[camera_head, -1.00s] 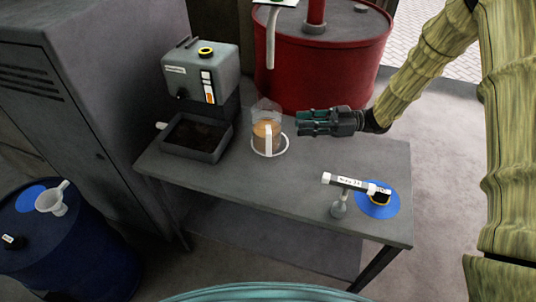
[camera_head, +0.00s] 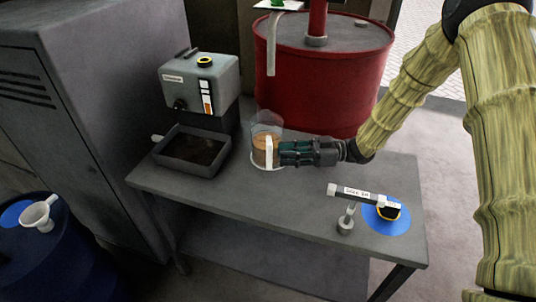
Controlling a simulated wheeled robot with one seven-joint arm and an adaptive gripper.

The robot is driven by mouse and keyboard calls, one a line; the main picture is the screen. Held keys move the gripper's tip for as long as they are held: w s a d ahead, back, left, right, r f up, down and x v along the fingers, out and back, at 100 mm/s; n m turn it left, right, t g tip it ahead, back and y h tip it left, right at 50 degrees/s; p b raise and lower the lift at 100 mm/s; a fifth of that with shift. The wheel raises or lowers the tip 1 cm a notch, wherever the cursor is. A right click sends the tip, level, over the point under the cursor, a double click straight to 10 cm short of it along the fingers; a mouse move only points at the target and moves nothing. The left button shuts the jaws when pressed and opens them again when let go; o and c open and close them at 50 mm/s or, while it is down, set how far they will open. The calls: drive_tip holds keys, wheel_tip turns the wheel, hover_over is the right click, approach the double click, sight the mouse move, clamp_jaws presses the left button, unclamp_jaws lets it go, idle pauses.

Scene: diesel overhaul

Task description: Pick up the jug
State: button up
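The jug (camera_head: 262,153) is a clear vessel with brown liquid in its lower part and a white upright handle strip. It stands upright on the grey table (camera_head: 330,170), near its back edge. My gripper (camera_head: 284,153) reaches in from the right, level with the jug. Its fingertips are at the jug's right side, by the white handle. The fingers overlap the handle in this view, and I cannot tell whether they touch it or how far apart they are.
A grey dispenser (camera_head: 199,85) with a dark tray (camera_head: 192,150) stands left of the jug. A red drum (camera_head: 345,65) with a hanging spout (camera_head: 271,45) is behind. A labelled tube on a stand (camera_head: 357,192) and a blue disc (camera_head: 388,222) lie front right.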

sight(269, 168)
drive_tip(key=shift+s+a+r+p, duration=0.1)
drive_tip(key=shift+s+a+p, duration=0.1)
drive_tip(key=shift+a, duration=1.2)
drive_tip(key=shift+s+a+r+p, duration=0.1)
drive_tip(key=shift+a+p, duration=0.05)
drive_tip(key=shift+a, duration=1.2)
drive_tip(key=shift+c, duration=0.4)
drive_tip(key=shift+r, duration=0.1)
clamp_jaws()
